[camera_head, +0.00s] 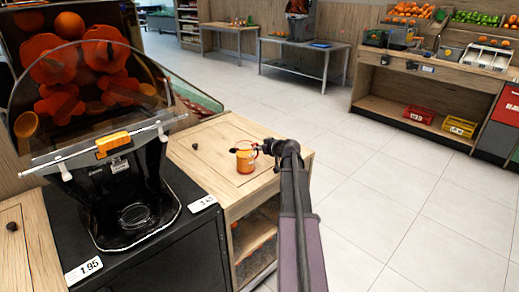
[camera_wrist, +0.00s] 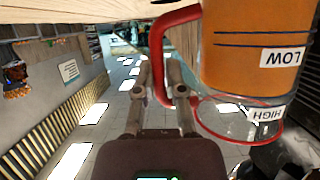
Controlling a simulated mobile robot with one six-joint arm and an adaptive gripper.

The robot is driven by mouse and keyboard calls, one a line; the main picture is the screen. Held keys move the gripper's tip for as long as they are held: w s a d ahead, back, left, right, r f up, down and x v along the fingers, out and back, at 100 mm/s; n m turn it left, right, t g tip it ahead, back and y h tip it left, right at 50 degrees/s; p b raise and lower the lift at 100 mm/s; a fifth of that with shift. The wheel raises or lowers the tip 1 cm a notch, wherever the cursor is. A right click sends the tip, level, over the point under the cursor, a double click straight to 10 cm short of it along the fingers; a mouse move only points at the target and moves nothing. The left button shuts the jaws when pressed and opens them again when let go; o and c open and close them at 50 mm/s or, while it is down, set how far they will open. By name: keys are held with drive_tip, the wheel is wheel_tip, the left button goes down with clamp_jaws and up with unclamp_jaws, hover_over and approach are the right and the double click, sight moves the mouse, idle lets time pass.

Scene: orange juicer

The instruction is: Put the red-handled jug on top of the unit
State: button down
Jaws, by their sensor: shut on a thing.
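The jug (camera_head: 245,160) holds orange juice and shows over the light wooden unit top (camera_head: 212,150), right of the juicer. In the wrist view, which is upside down, the jug (camera_wrist: 250,55) fills the upper right, with LOW and HIGH labels. Its red handle (camera_wrist: 155,45) runs between my fingers. My gripper (camera_head: 268,147) is shut on the handle from the right side; its fingers also show in the wrist view (camera_wrist: 160,75). The jug's base is close to the wood; I cannot tell whether it touches.
The juicer (camera_head: 125,190) with its clear cover stands on a black counter at left. A small dark knob (camera_head: 195,146) sits on the unit top. Price tags (camera_head: 203,203) line the counter edge. Open tiled floor (camera_head: 390,200) lies right; produce shelves stand behind.

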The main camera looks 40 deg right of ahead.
drive_tip(key=shift+f, duration=0.2)
drive_tip(key=c, duration=0.7)
unclamp_jaws()
drive_tip(key=shift+r, duration=0.25)
drive_tip(key=shift+s+r, duration=0.1)
drive_tip(key=shift+s, duration=0.2)
drive_tip(key=p+v, duration=0.4)
drive_tip(key=v, duration=0.7)
drive_tip(key=shift+s, duration=0.2)
